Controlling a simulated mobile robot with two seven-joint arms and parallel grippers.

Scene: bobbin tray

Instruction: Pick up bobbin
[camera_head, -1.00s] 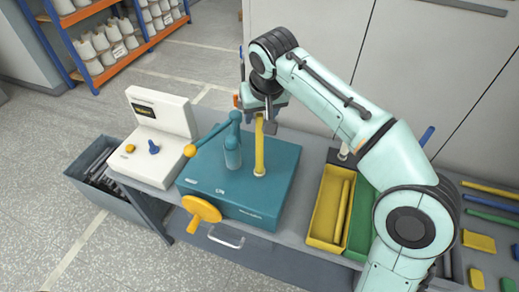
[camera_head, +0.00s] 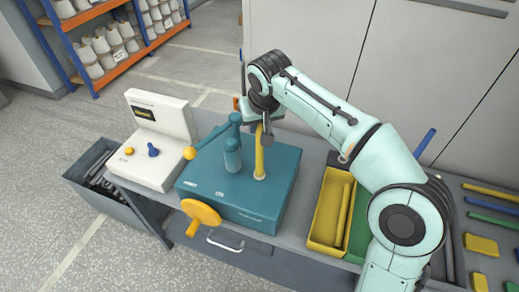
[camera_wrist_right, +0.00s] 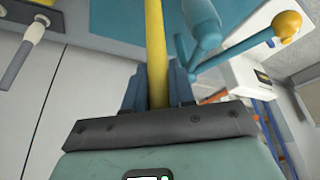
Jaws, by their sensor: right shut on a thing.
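The yellow bobbin (camera_head: 259,160), a slim rod, stands upright on the teal machine (camera_head: 215,205), its foot at a pale ring on the machine's top. My right gripper (camera_head: 262,133) comes down over its upper part and is shut on it. In the right wrist view the yellow rod (camera_wrist_right: 156,45) runs between the two blue-grey fingers (camera_wrist_right: 158,85). My left gripper is not in view.
A teal post with a lever and yellow knob (camera_head: 190,153) stands close left of the bobbin. A white control box (camera_head: 155,140) is further left.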

